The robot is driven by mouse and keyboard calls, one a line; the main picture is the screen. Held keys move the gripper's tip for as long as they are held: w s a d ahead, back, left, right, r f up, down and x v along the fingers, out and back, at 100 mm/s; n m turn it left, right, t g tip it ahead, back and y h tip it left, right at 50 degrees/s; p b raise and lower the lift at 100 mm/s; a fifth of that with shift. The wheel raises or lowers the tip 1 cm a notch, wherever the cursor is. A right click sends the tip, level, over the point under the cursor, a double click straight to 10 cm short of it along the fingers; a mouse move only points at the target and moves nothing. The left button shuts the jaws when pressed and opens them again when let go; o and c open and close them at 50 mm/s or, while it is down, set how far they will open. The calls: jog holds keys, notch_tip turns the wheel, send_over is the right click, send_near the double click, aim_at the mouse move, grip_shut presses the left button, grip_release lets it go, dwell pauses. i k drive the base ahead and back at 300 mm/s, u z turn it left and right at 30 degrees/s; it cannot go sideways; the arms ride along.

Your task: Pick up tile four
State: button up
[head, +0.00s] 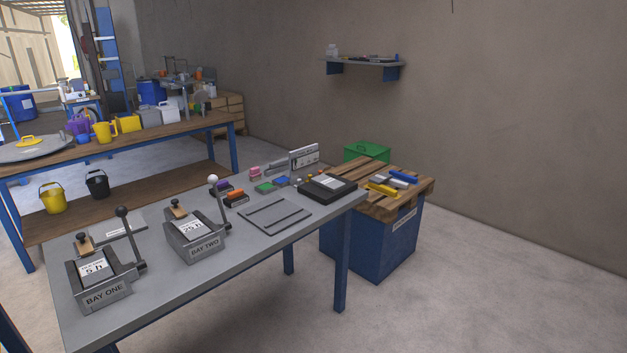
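No tile can be read as tile four from here. In the head view, a pale plate marked "5 h" (94,268) lies in the grey BAY ONE fixture (104,290). A similar plate, its marking seeming to read "25 h" (191,228), lies in the BAY TWO fixture (205,250). Each fixture has a wooden knob and a lever. A dark block with a white label (328,184) sits at the table's far right end; its text is too small to read. My gripper is not in view.
The grey table (150,312) also carries an empty-looking grey railed plate (274,215), coloured blocks (236,197) and an upright sign (304,157). A blue crate with a wooden top (372,240) stands right of it. A wooden bench (150,132) is behind. Floor at right is clear.

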aim_at(328, 183)
jog(key=u, duration=0.55)
jog(key=i, duration=1)
jog(key=u, duration=0.35)
